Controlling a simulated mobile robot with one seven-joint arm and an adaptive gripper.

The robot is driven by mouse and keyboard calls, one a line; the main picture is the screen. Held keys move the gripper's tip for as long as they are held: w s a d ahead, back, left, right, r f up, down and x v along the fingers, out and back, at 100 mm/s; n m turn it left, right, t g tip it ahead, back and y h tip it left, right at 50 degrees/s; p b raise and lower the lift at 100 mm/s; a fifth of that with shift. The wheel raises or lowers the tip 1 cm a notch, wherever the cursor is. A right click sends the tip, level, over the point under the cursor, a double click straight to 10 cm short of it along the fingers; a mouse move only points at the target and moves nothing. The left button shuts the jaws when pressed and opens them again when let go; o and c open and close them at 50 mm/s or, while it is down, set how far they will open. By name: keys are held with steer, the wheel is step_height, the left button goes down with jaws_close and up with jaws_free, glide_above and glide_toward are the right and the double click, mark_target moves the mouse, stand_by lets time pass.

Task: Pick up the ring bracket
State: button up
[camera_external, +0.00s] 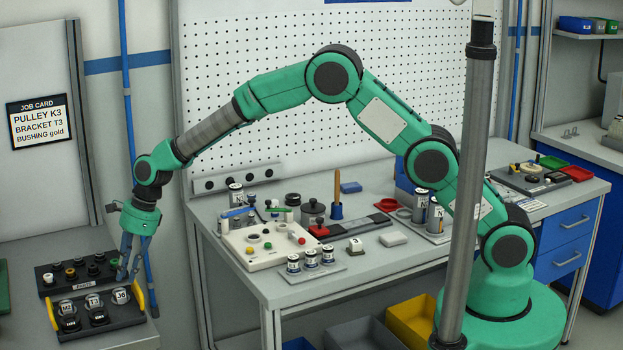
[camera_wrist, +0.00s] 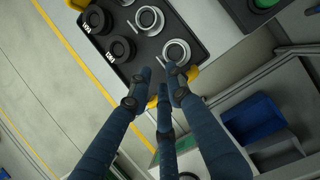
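A black tray (camera_external: 128,321) with yellow end handles stands on the left table. It holds pale label blocks reading M2 (camera_external: 67,307), T3 (camera_external: 93,301) and J6 (camera_external: 121,296), with round parts by them. In the wrist view, silver flanged rings (camera_wrist: 147,19) and (camera_wrist: 176,53) lie beside thick black rings (camera_wrist: 97,19) and (camera_wrist: 121,49). I cannot tell surely which one is the ring bracket. My gripper (camera_external: 128,278) points down over the tray's right end, its fingers apart and empty. In the wrist view the fingertips (camera_wrist: 167,74) are near the lower silver ring, apparently above it.
A second black tray (camera_external: 62,288) with small parts lies behind. A job card (camera_external: 38,121) on the wall reads PULLEY K3, BRACKET T3, BUSHING gold. The central workbench (camera_external: 380,262) carries a white panel (camera_external: 262,262), jars and tools. Bins stand beneath it.

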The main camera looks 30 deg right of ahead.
steer(key=shift+f, duration=0.1)
steer(key=b, duration=0.2)
glide_above(125, 305)
steer(key=shift+f, duration=2.35)
steer(key=shift+c, duration=0.5)
steer(key=shift+d, duration=0.1)
jaws_close()
